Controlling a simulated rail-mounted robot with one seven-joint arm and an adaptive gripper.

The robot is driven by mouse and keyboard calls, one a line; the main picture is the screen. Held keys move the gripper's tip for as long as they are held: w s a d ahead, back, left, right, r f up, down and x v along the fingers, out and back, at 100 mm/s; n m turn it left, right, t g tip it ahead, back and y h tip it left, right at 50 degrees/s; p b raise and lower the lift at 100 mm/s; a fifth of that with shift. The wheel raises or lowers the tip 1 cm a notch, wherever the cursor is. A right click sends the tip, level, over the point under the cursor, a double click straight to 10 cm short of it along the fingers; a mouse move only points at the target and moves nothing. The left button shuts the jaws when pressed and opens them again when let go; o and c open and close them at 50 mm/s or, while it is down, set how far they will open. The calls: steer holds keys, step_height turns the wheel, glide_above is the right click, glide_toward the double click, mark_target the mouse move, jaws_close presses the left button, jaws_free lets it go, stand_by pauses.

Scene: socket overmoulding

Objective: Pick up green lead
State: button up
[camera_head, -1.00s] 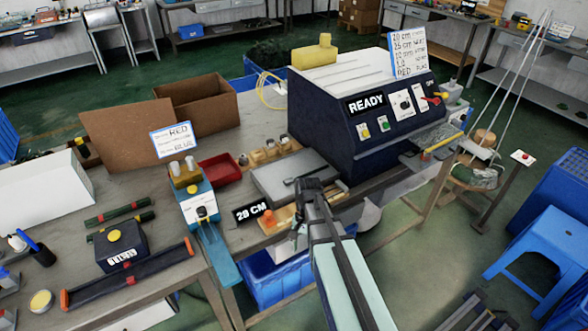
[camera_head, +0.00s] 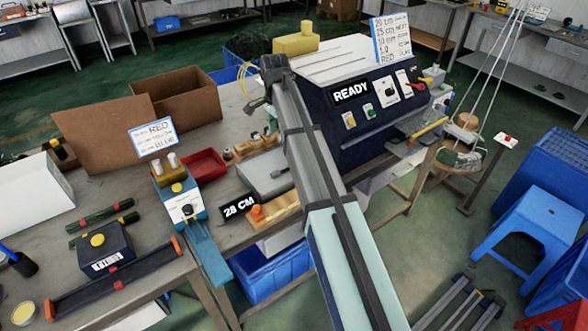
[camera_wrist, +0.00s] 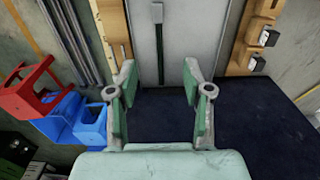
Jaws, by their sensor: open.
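A thin dark green strip (camera_wrist: 159,42) lies along the grey plate ahead of my gripper in the wrist view. In the head view a short dark piece (camera_head: 281,172) lies on that plate.
The control machine (camera_head: 350,125) reading READY stands behind my arm. The grey plate (camera_head: 258,178) is near a wooden block (camera_head: 262,141) and a red tray (camera_head: 203,165). A blue press (camera_head: 184,203) stands left. Cardboard boxes (camera_head: 185,97) are behind. Blue stools (camera_head: 528,232) stand on the floor at right.

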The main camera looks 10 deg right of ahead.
steer(key=p, duration=0.3)
glide_above(279, 171)
steer(key=f, duration=1.1)
steer(key=shift+w+f, duration=0.1)
steer(key=shift+w, duration=0.15)
steer(key=shift+s+f+p, duration=0.15)
steer(key=shift+f+p, duration=0.65)
steer(key=shift+f, duration=1.8)
jaws_close()
